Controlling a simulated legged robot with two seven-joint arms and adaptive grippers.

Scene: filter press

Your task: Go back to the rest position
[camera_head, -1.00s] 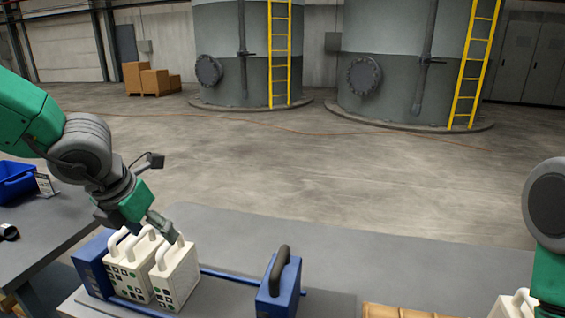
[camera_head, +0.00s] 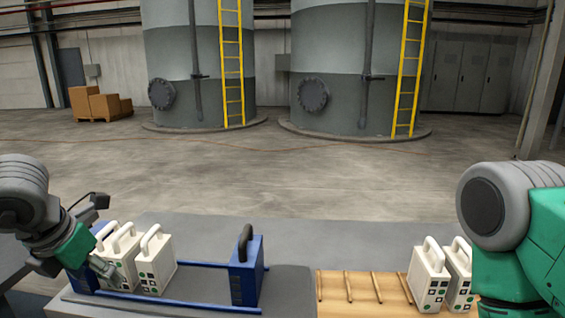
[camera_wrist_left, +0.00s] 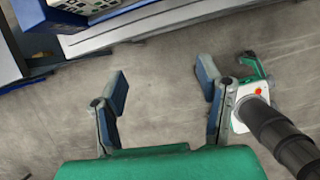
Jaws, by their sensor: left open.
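My left gripper (camera_head: 103,268) is at the lower left in the head view, overlapping the left end of the filter press. In the left wrist view its two fingers (camera_wrist_left: 163,88) are spread with bare floor between them, so it is open and empty. Three white plates with handles, one of them the rightmost plate (camera_head: 154,266), stand upright in the press. The blue press block (camera_head: 246,272) with a black handle stands to their right on blue rails (camera_head: 200,301). My right arm is at the right edge; its gripper is not visible.
A wooden rack (camera_head: 335,287) holds two upright white plates, the nearer one being a white plate (camera_head: 429,280), beside my right arm. The grey table (camera_head: 330,240) behind the press is clear. Tanks (camera_head: 345,70) and cardboard boxes (camera_head: 97,103) stand far back.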

